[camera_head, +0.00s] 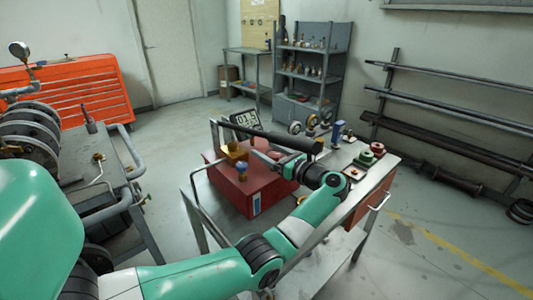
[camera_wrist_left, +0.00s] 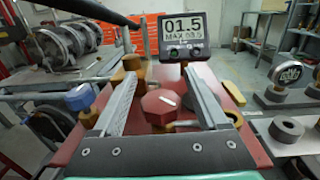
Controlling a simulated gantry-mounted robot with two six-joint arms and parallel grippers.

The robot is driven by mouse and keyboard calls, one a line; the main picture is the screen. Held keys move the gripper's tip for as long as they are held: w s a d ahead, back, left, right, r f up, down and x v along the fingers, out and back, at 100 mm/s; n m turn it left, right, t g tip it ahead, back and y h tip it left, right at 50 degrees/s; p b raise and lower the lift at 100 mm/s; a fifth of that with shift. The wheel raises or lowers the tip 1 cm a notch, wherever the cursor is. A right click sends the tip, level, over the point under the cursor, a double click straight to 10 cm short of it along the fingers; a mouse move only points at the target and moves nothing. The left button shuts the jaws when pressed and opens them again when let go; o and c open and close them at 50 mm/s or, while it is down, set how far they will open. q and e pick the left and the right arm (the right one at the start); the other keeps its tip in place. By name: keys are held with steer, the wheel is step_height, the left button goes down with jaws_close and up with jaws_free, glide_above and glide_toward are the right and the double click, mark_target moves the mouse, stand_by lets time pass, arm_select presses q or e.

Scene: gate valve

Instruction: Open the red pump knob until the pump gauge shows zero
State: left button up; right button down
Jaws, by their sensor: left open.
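The red knob (camera_wrist_left: 161,106) is octagonal with a white mark on top, on the red pump box (camera_head: 232,187). In the left wrist view it lies between the two fingers of my left gripper (camera_wrist_left: 160,75), with gaps on both sides. My left gripper (camera_head: 264,158) is open above the pump box in the head view; I cannot clearly make out the knob there. The pump gauge (camera_wrist_left: 184,34) reads 01.5, with a smaller MAX line below; its display also shows in the head view (camera_head: 246,119). My right gripper is not in view.
A blue knob (camera_wrist_left: 80,97) stands on the pump box left of the red knob. A black handle bar (camera_head: 280,137) crosses above the box. Gauges and round parts lie on the cart's right side (camera_head: 386,161). A spool bench stands left.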

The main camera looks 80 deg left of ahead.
arm_select(q)
steer(key=shift+s+a, duration=0.15)
steer(key=shift+a, duration=0.1)
steer(key=shift+c, duration=0.3)
jaws_close()
steer(key=shift+f+n+g+h+b, duration=0.15)
steer(key=shift+n+g+h+b, duration=0.25)
steer(key=shift+g+b, duration=0.25)
steer(key=shift+s+d+n+g+h, duration=0.15)
steer(key=shift+n+g+h, duration=0.15)
steer(key=shift+n+g, duration=0.1)
steer(key=shift+o, duration=0.3)
jaws_free()
steer(key=shift+r, duration=0.2)
